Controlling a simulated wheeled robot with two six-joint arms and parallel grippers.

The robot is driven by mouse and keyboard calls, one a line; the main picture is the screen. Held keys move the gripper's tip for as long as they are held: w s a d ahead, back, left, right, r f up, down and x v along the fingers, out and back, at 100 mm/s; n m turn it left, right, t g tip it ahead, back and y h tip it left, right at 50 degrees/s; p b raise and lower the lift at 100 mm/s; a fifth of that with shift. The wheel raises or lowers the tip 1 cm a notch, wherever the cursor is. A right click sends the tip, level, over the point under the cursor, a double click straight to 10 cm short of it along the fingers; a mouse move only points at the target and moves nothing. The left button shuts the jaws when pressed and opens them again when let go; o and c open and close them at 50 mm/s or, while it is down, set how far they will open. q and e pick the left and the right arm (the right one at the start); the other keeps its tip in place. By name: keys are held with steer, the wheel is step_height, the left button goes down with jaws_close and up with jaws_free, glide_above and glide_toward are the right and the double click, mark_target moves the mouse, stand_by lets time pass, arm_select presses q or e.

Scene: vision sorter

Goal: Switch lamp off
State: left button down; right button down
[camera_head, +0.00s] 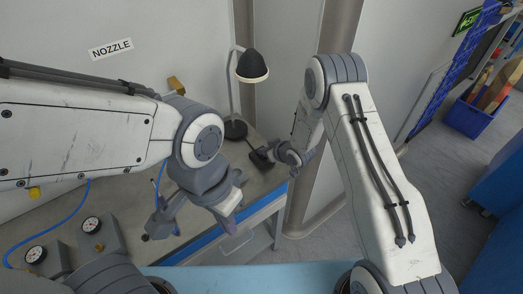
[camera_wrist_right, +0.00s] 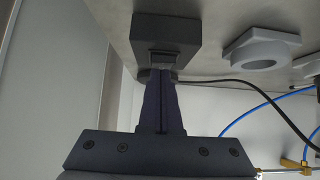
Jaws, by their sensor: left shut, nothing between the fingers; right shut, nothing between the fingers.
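A desk lamp (camera_head: 252,67) with a black shade and a pale lower rim stands at the back of the workbench on a round dark base (camera_head: 236,129). I cannot tell surely whether it is lit. A small dark switch box (camera_wrist_right: 165,30) with a black cord lies on the bench; in the head view it is partly hidden by my right gripper (camera_head: 268,157). In the right wrist view the shut fingers (camera_wrist_right: 160,76) reach the box's near face, at or very close to its small rocker. My left gripper (camera_head: 229,222) is shut and empty over the front of the bench.
A pale grey ring-shaped part (camera_wrist_right: 265,48) lies beside the switch box. Blue hose (camera_wrist_right: 260,106) and brass fittings are nearby. Two gauges (camera_head: 91,225) sit at the bench's left. A pillar (camera_head: 336,30) stands behind my right arm.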

steer(key=shift+w+a, duration=0.1)
steer(key=shift+a, duration=0.15)
steer(key=shift+w+a+r, duration=0.25)
steer(key=shift+w+a, duration=0.1)
steer(key=shift+w, duration=0.2)
steer(key=shift+r, duration=0.1)
steer(key=shift+r, duration=0.35)
steer(key=r+p, duration=0.2)
steer(key=r, duration=0.1)
steer(key=shift+w+a+r+p, duration=0.1)
steer(key=shift+w+r+p, duration=0.1)
steer(key=shift+p, duration=0.15)
steer(key=w+r+b+v, duration=0.1)
steer(key=b+v, duration=0.2)
steer(key=v, duration=0.6)
steer(key=shift+s+a+r, duration=0.2)
steer(key=shift+s+r, duration=0.05)
steer(key=shift+r, duration=0.1)
